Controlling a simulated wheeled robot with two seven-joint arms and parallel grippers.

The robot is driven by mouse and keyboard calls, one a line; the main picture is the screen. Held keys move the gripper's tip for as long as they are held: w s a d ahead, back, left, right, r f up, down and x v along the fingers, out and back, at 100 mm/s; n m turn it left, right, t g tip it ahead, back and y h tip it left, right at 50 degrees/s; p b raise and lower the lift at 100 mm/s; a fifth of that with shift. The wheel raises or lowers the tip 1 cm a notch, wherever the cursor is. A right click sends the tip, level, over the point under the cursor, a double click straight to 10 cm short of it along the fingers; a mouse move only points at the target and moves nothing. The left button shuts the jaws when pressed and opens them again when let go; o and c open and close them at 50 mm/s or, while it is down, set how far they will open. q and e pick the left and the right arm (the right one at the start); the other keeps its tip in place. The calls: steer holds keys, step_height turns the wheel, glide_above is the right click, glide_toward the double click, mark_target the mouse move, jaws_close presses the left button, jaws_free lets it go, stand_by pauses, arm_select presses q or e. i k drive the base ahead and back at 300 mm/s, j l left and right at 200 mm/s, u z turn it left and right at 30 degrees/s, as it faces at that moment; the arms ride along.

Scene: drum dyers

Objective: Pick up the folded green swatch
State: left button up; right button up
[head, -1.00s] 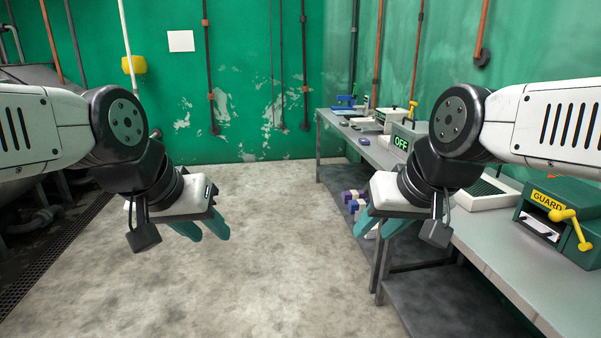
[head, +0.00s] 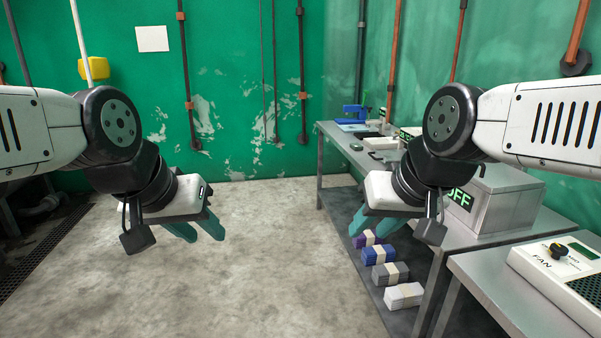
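I cannot make out a folded green swatch in the head view. On the lower shelf of the bench lie several folded, banded cloth bundles: a purple one (head: 367,239), a blue one (head: 378,254), a grey-blue one (head: 390,273) and a white one (head: 404,295). My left gripper (head: 207,236) hangs over the open floor, its teal fingers apart and empty. My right gripper (head: 368,236) is in front of the bench, fingers apart and empty, and it overlaps the shelf in the picture. My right arm hides part of the bench top.
The long metal bench (head: 340,139) runs along the right wall. It carries a blue device (head: 354,112), small dark items and a grey box marked OFF (head: 507,203). A nearer table holds a FAN panel (head: 556,262). The concrete floor (head: 270,270) ahead is clear.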

mark_target(357, 148)
steer(key=i, duration=2.05)
steer(key=i+z, duration=0.25)
steer(key=i, duration=0.2)
steer(key=i+j+z, duration=0.25)
steer(key=i, duration=0.2)
steer(key=i+j+z, duration=0.25)
steer(key=i, duration=0.2)
steer(key=i+j+z, duration=0.25)
steer(key=i+j, duration=0.05)
steer(key=i, duration=0.1)
